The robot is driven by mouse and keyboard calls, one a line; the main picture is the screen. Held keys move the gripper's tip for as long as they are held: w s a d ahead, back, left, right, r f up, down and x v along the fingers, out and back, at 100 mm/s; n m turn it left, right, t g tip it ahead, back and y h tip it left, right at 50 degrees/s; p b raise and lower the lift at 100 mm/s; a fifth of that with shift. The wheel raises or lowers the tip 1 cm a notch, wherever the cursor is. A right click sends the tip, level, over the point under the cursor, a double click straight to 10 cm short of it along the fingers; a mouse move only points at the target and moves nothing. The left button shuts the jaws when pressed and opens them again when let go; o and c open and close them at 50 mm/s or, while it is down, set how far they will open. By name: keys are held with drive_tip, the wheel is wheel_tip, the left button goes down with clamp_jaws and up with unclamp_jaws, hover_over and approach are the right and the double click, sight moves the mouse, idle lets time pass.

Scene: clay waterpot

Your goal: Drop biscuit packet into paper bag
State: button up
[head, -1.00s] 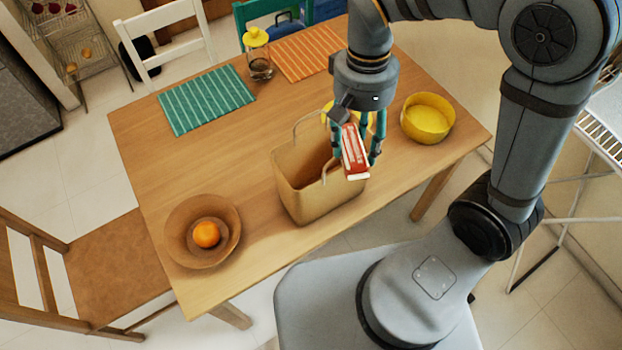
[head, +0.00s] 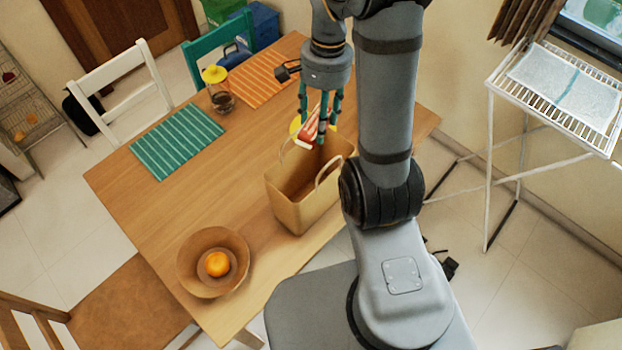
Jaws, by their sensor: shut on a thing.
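The red and white biscuit packet (head: 308,129) is held tilted between the teal fingers of my gripper (head: 318,132). My gripper is shut on it, pointing down, above the back part of the bag's opening. The tan paper bag (head: 300,214) stands upright on the table with its top open and two handles up. The packet appears above the rim, by the back handle; its exact height over the bag is hard to tell. The inside bottom of the bag is hidden.
A brown bowl (head: 185,265) with an orange (head: 217,264) stands at the table's front left. A yellow object behind my gripper is mostly hidden. The table's left middle is clear.

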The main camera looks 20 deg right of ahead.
drive_tip(key=shift+r+m, duration=0.1)
drive_tip(key=shift+m, duration=0.2)
wheel_tip(320, 180, down, 6)
drive_tip(key=b, duration=0.5)
drive_tip(key=o, duration=1.3)
drive_tip(key=shift+r, duration=0.1)
drive_tip(key=r, duration=0.8)
drive_tip(key=w+d+r, duration=0.1)
drive_tip(key=r, duration=0.2)
drive_tip(key=shift+d+r, duration=0.1)
drive_tip(key=shift+r, duration=0.3)
